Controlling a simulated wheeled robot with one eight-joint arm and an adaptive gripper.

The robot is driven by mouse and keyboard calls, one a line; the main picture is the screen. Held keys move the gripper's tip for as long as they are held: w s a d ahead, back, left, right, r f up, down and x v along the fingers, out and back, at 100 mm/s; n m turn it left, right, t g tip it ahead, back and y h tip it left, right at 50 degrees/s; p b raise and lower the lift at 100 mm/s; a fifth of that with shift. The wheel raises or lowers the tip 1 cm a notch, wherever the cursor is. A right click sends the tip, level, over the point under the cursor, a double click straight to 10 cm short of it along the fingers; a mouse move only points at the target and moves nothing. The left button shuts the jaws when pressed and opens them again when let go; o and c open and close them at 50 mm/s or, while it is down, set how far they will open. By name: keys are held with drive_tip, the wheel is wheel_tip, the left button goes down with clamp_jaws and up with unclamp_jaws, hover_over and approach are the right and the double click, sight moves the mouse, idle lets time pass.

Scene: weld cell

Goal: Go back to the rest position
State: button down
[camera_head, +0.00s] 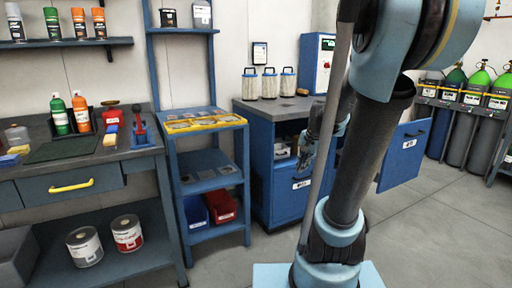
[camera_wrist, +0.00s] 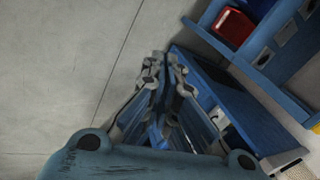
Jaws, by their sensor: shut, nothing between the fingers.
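My gripper (camera_wrist: 163,62) shows in the wrist view with its fingers together and nothing between them. It points over the grey floor, beside a blue cabinet. In the head view my gripper (camera_head: 306,150) is partly hidden behind my own arm, in front of the blue cabinet (camera_head: 262,185). My arm stands upright and bent in the right half of the head view.
A blue shelf rack (camera_head: 212,187) holds a red bin (camera_head: 221,206). A workbench (camera_head: 85,160) stands at left. Gas cylinders (camera_head: 466,118) stand at far right. The floor (camera_head: 440,225) at right is clear.

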drive_tip(key=s+f+n+h, duration=0.1)
drive_tip(key=s+f+n, duration=0.2)
drive_tip(key=s, duration=0.7)
drive_tip(key=s+f+n+g, duration=0.1)
drive_tip(key=s+f+n, duration=0.2)
drive_tip(key=s+n, duration=0.3)
drive_tip(key=s, duration=0.4)
drive_tip(key=shift+d+f+n+h, duration=0.3)
drive_tip(key=shift+f+h, duration=0.1)
